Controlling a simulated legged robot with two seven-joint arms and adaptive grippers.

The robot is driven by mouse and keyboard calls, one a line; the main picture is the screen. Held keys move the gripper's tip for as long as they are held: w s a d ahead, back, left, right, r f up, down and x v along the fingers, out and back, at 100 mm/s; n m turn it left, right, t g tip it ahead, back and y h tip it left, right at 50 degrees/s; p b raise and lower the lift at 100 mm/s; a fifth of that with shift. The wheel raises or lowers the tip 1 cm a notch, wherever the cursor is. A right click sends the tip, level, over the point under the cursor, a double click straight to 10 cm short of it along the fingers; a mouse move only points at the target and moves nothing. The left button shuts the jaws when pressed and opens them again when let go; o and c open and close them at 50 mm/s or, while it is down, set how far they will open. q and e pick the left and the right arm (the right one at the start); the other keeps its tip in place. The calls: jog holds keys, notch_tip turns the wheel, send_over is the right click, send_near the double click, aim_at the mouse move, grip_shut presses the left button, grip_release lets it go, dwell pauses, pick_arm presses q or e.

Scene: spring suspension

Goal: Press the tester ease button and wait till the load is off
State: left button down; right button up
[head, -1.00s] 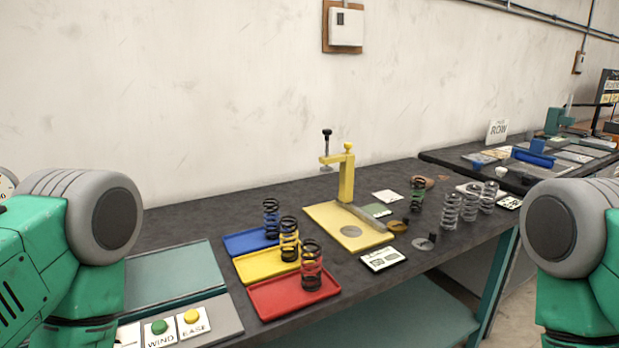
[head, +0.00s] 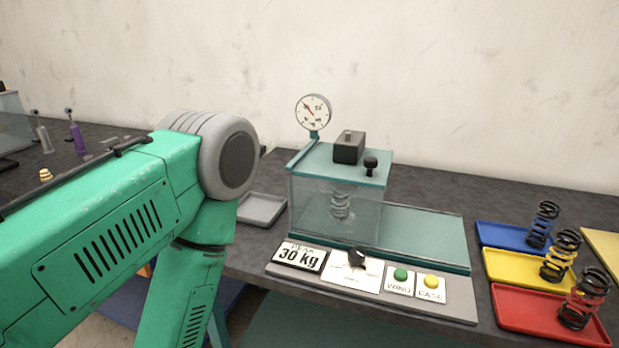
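The spring tester (head: 420,236) stands on the bench in the middle of the head view, with a clear-walled chamber (head: 305,208) at its left. A coil spring (head: 341,203) stands inside the chamber. The round dial gauge (head: 313,112) is on top; its red needle points to the upper left. The yellow EASE button (head: 431,282) is on the front panel, right of the green WIND button (head: 400,274). A display (head: 299,256) reads 30 kg. My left arm crosses the left side, but its gripper is out of view. My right gripper is out of view too.
Blue (head: 498,236), yellow (head: 512,267) and red (head: 530,312) trays, each with a spring, are right of the tester. A grey tray (head: 262,208) is on its left. A black knob (head: 357,258) is on the panel, left of the buttons.

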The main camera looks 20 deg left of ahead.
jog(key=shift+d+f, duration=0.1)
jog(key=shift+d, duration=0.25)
